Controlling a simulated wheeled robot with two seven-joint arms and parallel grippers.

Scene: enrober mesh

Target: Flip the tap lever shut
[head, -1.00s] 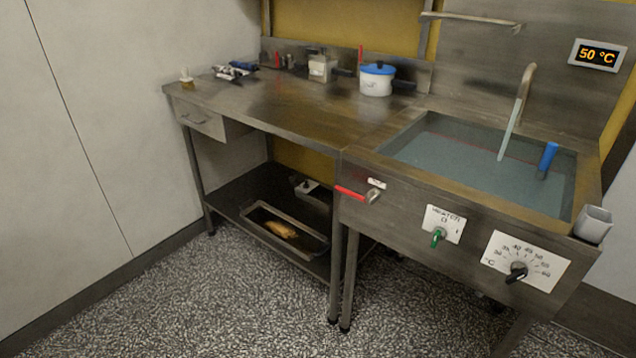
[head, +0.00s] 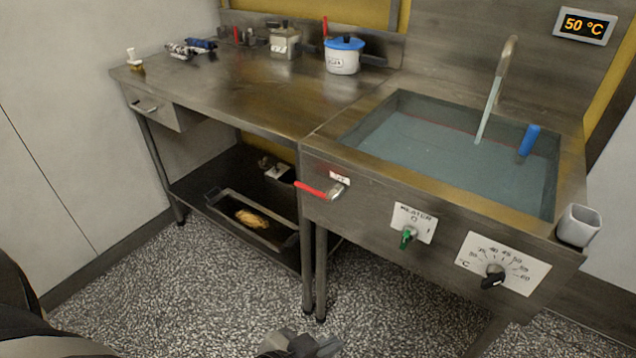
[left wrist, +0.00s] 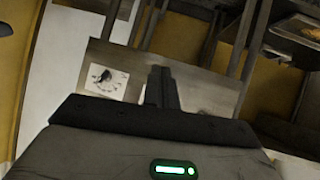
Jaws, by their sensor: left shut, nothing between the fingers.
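The red tap lever (head: 312,188) sits on the front panel of the sink unit, near its left corner, and points left. A stream of water (head: 489,108) runs from the curved spout (head: 507,58) into the filled basin (head: 360,130). My left gripper (head: 303,345) shows at the bottom edge of the head view, low in front of the unit and well apart from the lever. In the left wrist view its fingers (left wrist: 161,85) are together and empty, with the front panel behind them. I cannot make out the lever there. My right gripper is not in view.
Right of the lever are a green heater switch (head: 408,238) and a black temperature dial (head: 493,277). A grey cup (head: 578,226) hangs at the right corner. The display (head: 584,25) reads 50 °C. A blue-lidded pot (head: 343,56) stands on the worktop. The floor in front is clear.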

